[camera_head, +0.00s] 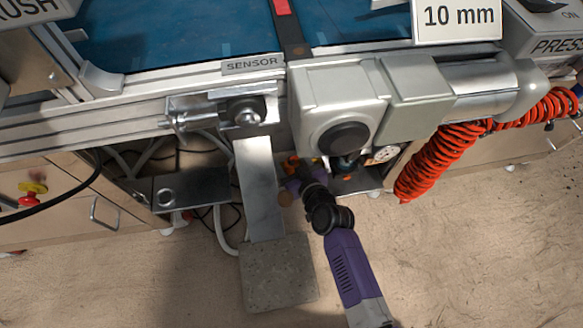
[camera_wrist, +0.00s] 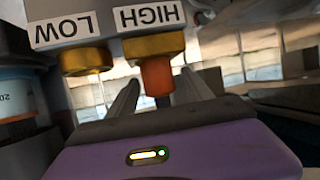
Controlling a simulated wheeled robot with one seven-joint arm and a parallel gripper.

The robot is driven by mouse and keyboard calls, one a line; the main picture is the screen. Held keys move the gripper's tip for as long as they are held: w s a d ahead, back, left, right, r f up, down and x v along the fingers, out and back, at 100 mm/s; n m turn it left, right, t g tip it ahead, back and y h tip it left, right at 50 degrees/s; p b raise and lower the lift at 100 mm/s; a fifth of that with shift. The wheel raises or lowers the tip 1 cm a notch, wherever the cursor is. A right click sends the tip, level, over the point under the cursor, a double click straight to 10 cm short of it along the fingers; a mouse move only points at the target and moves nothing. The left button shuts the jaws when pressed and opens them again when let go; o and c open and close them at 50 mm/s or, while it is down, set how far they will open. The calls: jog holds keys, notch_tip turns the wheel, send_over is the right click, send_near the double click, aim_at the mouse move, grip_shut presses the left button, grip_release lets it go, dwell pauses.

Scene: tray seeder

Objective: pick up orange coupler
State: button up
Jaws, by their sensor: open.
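The orange coupler (camera_wrist: 157,76) hangs from a brass fitting (camera_wrist: 152,46) under a grey housing, below the upside-down label HIGH (camera_wrist: 149,16). My gripper (camera_wrist: 160,82) is open in the wrist view. Its two dark fingers stand on either side of the coupler, with a visible gap at least on the left. I cannot tell whether the right finger touches it. In the head view my purple gripper (camera_head: 300,182) is small and partly hidden under the machine's edge. A small orange patch shows there, too small to identify surely.
A second brass fitting (camera_wrist: 87,61) marked LOW (camera_wrist: 62,28) sits to the left in the wrist view, near a blue-banded cylinder (camera_wrist: 17,85). In the head view a grey press unit (camera_head: 340,100) overhangs my gripper, and a red coiled hose (camera_head: 440,160) hangs to the right.

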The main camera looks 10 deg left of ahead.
jog(key=shift+x, duration=0.9)
grip_shut()
jog(key=shift+r, duration=0.15)
